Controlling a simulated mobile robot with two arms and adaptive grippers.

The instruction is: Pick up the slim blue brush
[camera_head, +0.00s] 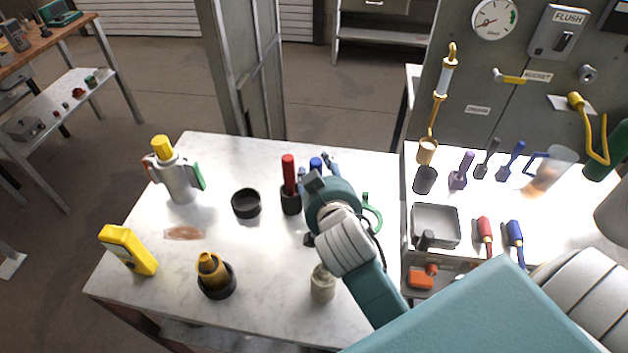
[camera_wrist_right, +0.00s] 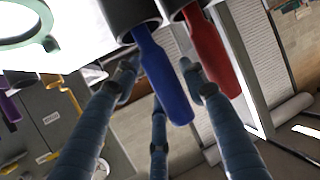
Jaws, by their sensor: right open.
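A slim blue handle (camera_wrist_right: 165,75), which I take for the blue brush, stands in a dark round holder (camera_wrist_right: 128,15) in the right wrist view. In the head view its blue top (camera_head: 316,163) shows just behind my right gripper (camera_head: 320,175). In the wrist view my right gripper (camera_wrist_right: 158,78) is open. Its fingers spread around the blue handle, with nothing held; whether any finger touches it I cannot tell. The lower part of the brush is hidden by the holder. My left gripper is not in view.
A red handle (camera_head: 288,168) in a dark holder (camera_head: 291,201) stands close on the left. A black ring cup (camera_head: 246,204) and a green ring (camera_head: 372,217) are near. Other blue tools (camera_head: 513,155) are on the right-hand bench.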

